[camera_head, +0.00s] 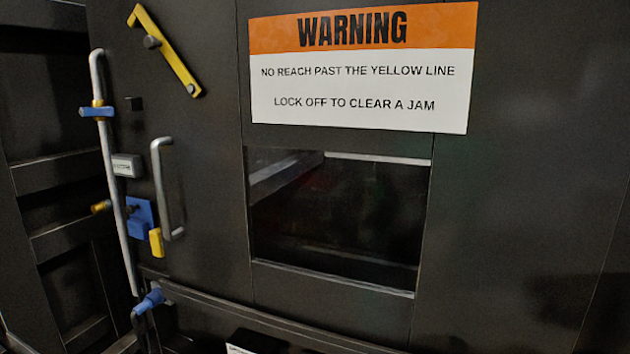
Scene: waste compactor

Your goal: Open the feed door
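A large dark panel, which looks like the feed door (205,120), fills the middle of the head view. A silver D-shaped handle (161,190) stands upright on its left part. A yellow bar (180,68) on a grey pivot sits slanted at the upper left. A long grey rod (112,185) runs down the left edge, with a blue clamp-like piece (97,112) near its top. A blue block (139,217) with a yellow tag (156,242) sits between rod and handle. The panel appears shut. Neither of my grippers is in view.
An orange and white warning sign (362,66) is above a dark rectangular window (335,220); I cannot tell whether it is glazed. A blue-ended lever (150,301) is at the lower left. Dark framework (60,160) stands left of the rod.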

